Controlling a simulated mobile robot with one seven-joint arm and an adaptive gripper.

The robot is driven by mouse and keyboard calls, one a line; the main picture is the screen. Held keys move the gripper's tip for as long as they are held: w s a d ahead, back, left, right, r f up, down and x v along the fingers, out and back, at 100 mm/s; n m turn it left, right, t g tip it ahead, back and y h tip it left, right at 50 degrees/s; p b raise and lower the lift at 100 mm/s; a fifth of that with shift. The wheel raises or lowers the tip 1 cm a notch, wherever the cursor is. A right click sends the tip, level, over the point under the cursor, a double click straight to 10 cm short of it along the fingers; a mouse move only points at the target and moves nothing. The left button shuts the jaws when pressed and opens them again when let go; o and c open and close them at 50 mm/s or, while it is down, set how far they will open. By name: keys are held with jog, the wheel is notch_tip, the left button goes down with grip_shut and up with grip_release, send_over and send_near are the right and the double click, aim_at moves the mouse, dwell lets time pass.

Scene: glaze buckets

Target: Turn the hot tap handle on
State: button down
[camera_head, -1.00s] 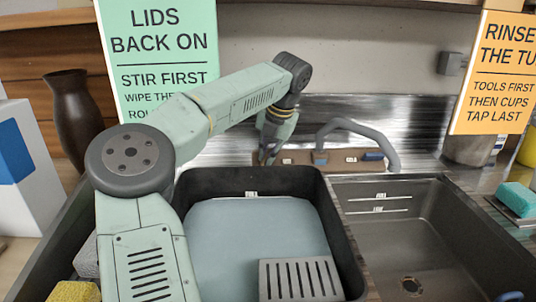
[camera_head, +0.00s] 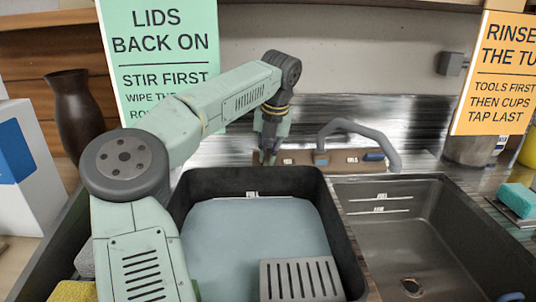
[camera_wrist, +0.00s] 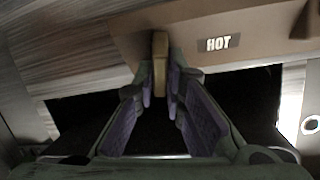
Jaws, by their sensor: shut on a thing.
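The tap stands behind the sinks, with a brown base (camera_head: 298,157) and a grey curved spout (camera_head: 362,132). In the wrist view a narrow tan handle (camera_wrist: 160,62) sticks out at the base's left part, with the HOT label (camera_wrist: 218,43) just to its right. My gripper (camera_wrist: 161,88) has its purple-padded fingers on both sides of this handle and is shut on it. In the head view my gripper (camera_head: 267,157) points down at the left end of the base and hides the handle there.
A dark basin (camera_head: 250,181) holding blue-grey liquid lies in front of the tap. An empty sink (camera_head: 385,235) is to its right. A steel splashback (camera_head: 425,125) is close behind. A green sign (camera_head: 160,55) stands behind my arm.

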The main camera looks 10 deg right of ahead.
jog(key=c, duration=1.7)
grip_release()
jog(key=shift+o, duration=0.2)
jog(key=v, duration=0.7)
jog(key=shift+r, duration=0.3)
